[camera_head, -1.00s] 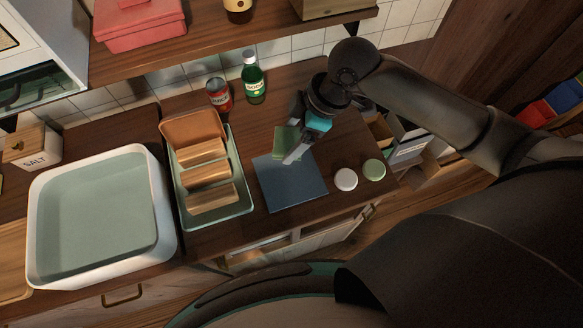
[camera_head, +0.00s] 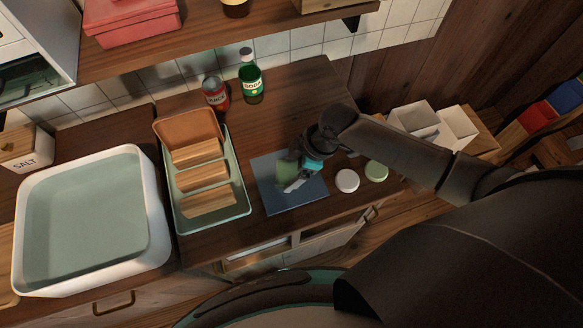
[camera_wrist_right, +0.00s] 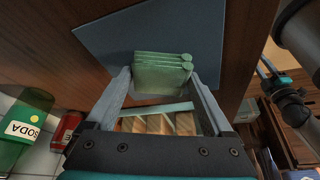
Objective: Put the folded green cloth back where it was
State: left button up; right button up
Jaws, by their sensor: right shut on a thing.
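The folded green cloth (camera_head: 285,171) is a small layered block. My right gripper (camera_head: 294,182) is shut on it, over the dark blue mat (camera_head: 287,204) on the wooden counter. In the right wrist view the cloth (camera_wrist_right: 162,72) sits between the two fingertips (camera_wrist_right: 162,80), with its folded layers showing. The blue mat (camera_wrist_right: 170,25) lies behind it in that view. I cannot tell whether the cloth touches the mat.
A green tray (camera_head: 240,209) with several tan pieces stands left of the mat. A white lid (camera_head: 347,181) and a green lid (camera_head: 376,171) lie to its right. A red can (camera_head: 216,93) and a green soda bottle (camera_head: 250,84) stand behind. A white basin (camera_head: 158,215) is far left.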

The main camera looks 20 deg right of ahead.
jog(key=shift+f, duration=0.15)
jog(key=o, duration=0.9)
jog(key=shift+d+r, duration=0.15)
jog(key=shift+r, duration=0.4)
jog(key=p+v, duration=0.2)
jog(key=v, duration=0.9)
jog(key=shift+r, duration=0.1)
